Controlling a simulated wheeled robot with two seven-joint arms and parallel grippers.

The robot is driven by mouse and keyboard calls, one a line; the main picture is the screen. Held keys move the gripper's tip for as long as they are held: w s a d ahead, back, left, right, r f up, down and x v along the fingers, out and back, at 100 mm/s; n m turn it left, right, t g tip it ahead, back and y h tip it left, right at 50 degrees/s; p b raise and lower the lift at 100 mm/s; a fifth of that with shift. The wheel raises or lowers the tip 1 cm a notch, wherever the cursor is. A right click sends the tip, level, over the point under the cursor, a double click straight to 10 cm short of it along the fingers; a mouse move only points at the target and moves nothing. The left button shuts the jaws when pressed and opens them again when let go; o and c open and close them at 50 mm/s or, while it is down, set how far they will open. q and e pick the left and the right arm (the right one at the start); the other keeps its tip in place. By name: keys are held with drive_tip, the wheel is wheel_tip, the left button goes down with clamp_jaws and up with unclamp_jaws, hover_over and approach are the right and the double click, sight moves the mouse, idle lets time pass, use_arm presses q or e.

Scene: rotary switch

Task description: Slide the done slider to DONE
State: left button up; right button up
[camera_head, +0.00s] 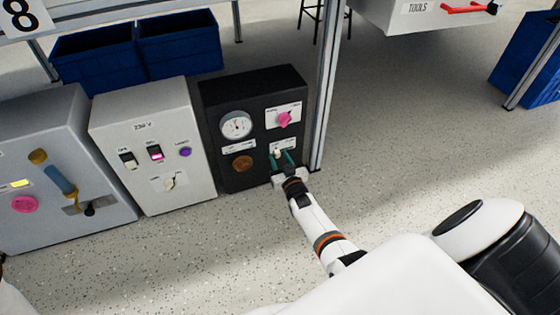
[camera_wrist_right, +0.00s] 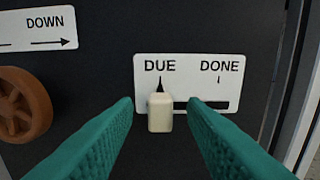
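The done slider is a cream knob (camera_wrist_right: 160,113) with a dark pointer, at the DUE mark on the left of its white label plate (camera_wrist_right: 190,70). A dark slot runs from it to the right under DONE. In the head view the knob (camera_head: 276,154) sits low on the black box (camera_head: 255,90). My right gripper (camera_wrist_right: 160,104) is open, with one green finger on each side of the knob; I cannot tell whether either touches it. In the head view the right gripper (camera_head: 284,160) is at the box's lower right. The left gripper is not in view.
The black box also has a gauge (camera_head: 236,124), a pink knob (camera_head: 284,118) and a brown wheel (camera_head: 243,163). A metal post (camera_head: 326,90) stands close to its right. A white box (camera_head: 150,140) is on its left. The floor in front is clear.

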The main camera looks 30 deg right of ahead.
sight(291, 146)
clamp_jaws()
drive_tip(key=d, duration=0.2)
drive_tip(key=s+d, duration=0.1)
drive_tip(key=d, duration=0.1)
drive_tip(key=shift+s+d, duration=0.1)
drive_tip(key=shift+d, duration=0.55)
unclamp_jaws()
drive_tip(key=shift+s+d, duration=0.1)
